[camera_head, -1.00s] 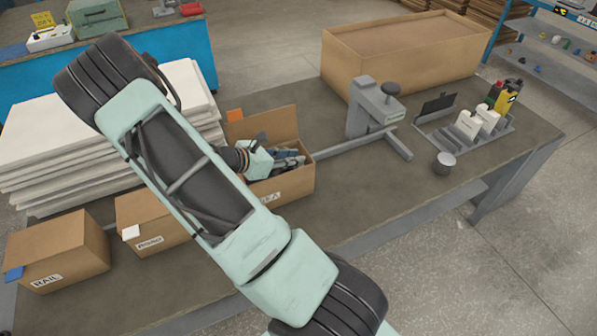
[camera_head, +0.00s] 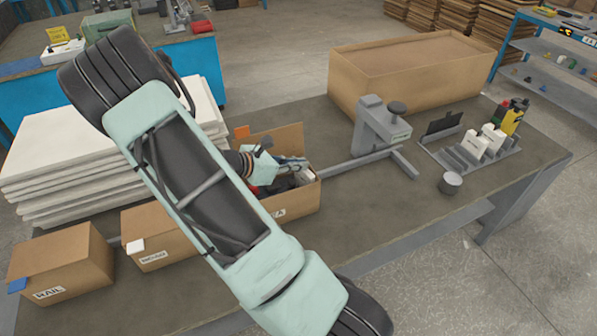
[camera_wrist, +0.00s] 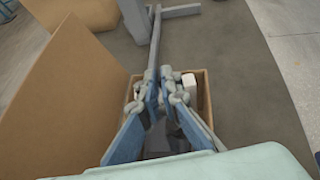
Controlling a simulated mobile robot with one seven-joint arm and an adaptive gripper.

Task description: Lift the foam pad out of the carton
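The open carton (camera_head: 295,206) stands on the workbench in the head view, its back flap up. It also shows in the wrist view, with a tall flap (camera_wrist: 70,95) at the left. My gripper (camera_head: 300,162) reaches over the carton with its fingers pointing into or just above it. In the wrist view the fingers of my gripper (camera_wrist: 160,88) lie close together over the carton's opening. I cannot tell whether they touch or hold anything. A small white thing (camera_wrist: 189,82) lies in the carton beside the right finger. I cannot make out the foam pad for certain.
Two closed-looking cartons, one marked RAIL (camera_head: 62,262) and one beside it (camera_head: 160,238), stand to the left. Stacked white sheets (camera_head: 95,160) lie behind. A grey stand (camera_head: 375,128), a metal cup (camera_head: 451,183) and a battery rack (camera_head: 470,150) are to the right. A large box (camera_head: 400,75) stands behind.

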